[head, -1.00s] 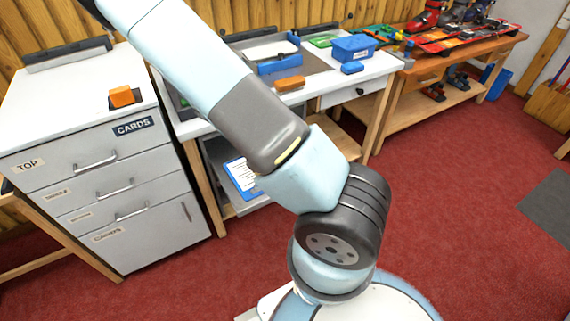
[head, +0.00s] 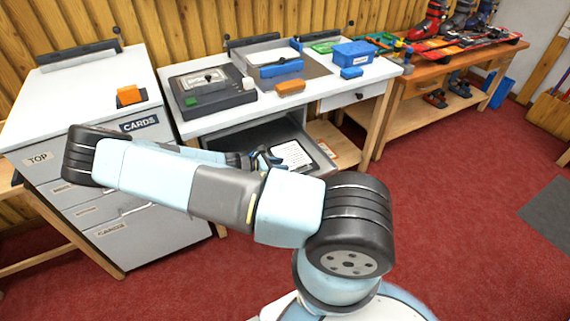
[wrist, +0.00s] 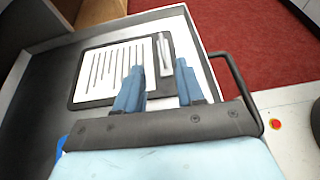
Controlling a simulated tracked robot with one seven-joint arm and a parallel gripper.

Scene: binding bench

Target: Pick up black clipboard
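The black clipboard (wrist: 157,84) lies flat in an open grey tray or drawer (wrist: 40,85), with a lined white sheet (wrist: 110,70) and a metal clip on it. In the head view the clipboard (head: 318,159) shows partly behind my arm under the bench top. My gripper (wrist: 160,76) has its two blue fingers spread. The left finger overlaps the clipboard in the picture, and the right finger is beyond its clip-side edge. Nothing is held between them. I cannot tell whether a finger touches the board. In the head view the gripper (head: 268,159) is small and partly hidden.
The tray has raised pale walls, with a dark handle bar (wrist: 238,85) at its right side. The bench (head: 215,120) above carries a dark device (head: 210,92), a blue box (head: 354,52) and an orange block (head: 290,87). A drawer cabinet (head: 150,215) stands left. Red carpet is clear at right.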

